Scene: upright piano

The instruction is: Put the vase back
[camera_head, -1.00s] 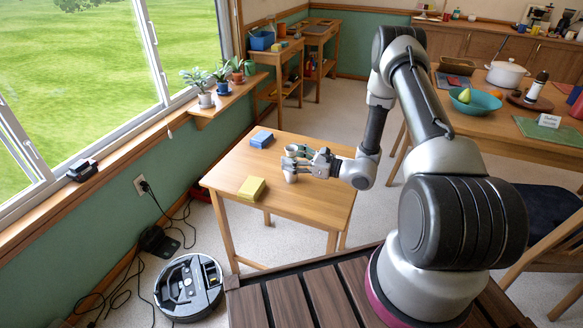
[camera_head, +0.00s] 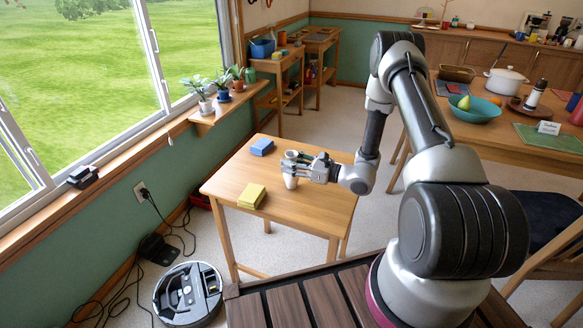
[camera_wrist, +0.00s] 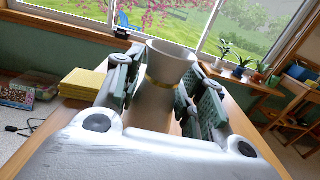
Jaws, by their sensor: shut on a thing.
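The vase is pale and cream-coloured, with a flared rim and a yellowish band. In the wrist view the vase (camera_wrist: 168,62) stands between the two finger pads of my gripper (camera_wrist: 163,88), which is shut on it. In the head view the vase (camera_head: 290,182) is upright, with its rim above the fingers and its lower end below them. My gripper (camera_head: 300,168) reaches in from the right over the small wooden table (camera_head: 300,211). I cannot tell whether the vase's base touches the tabletop.
Potted plants (camera_head: 222,86) stand on the window shelf (camera_head: 230,107). A robot vacuum (camera_head: 188,294) is on the floor. The tabletop's front part is clear.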

